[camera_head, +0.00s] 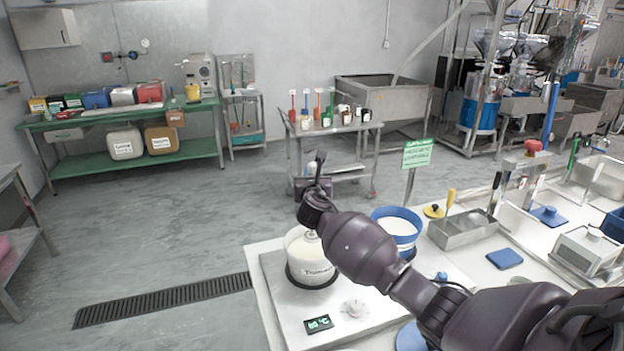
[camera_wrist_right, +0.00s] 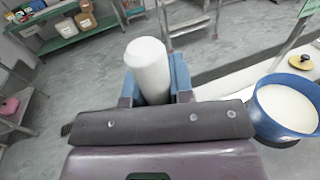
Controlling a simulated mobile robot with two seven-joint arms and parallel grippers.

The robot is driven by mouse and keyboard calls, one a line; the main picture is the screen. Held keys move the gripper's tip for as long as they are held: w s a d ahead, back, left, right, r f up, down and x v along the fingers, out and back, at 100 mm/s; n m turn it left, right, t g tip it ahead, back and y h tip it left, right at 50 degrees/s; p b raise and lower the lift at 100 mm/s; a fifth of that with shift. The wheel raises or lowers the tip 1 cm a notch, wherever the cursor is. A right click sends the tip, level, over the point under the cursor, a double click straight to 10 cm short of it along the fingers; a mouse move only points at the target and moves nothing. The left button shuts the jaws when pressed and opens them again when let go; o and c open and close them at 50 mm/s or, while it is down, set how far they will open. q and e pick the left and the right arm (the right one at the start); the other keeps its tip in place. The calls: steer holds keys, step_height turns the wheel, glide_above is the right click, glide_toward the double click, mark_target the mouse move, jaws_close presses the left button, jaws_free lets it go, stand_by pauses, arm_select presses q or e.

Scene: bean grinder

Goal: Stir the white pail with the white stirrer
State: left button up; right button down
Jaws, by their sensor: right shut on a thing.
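The white pail (camera_head: 312,272) stands on a pale platform in the head view, with black lettering on its side and a dark band around its base. My right gripper (camera_head: 318,190) is above the pail. In the right wrist view, my right gripper (camera_wrist_right: 152,88) is shut on the thick white handle of the white stirrer (camera_wrist_right: 148,62). A small pale part of the stirrer (camera_head: 311,236) shows below the gripper, at the pail's opening. My arm and the pail's rim hide its lower end, so its depth cannot be told. My left gripper is out of view.
A blue bowl (camera_head: 400,226) with white contents stands close behind and right of the pail; it also shows in the right wrist view (camera_wrist_right: 288,108). A knob (camera_head: 354,308) and green display (camera_head: 319,324) lie in front. A metal tray (camera_head: 464,230) and green sign (camera_head: 417,154) are farther right.

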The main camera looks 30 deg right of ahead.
stand_by(0.4)
steer(key=shift+r, duration=2.5)
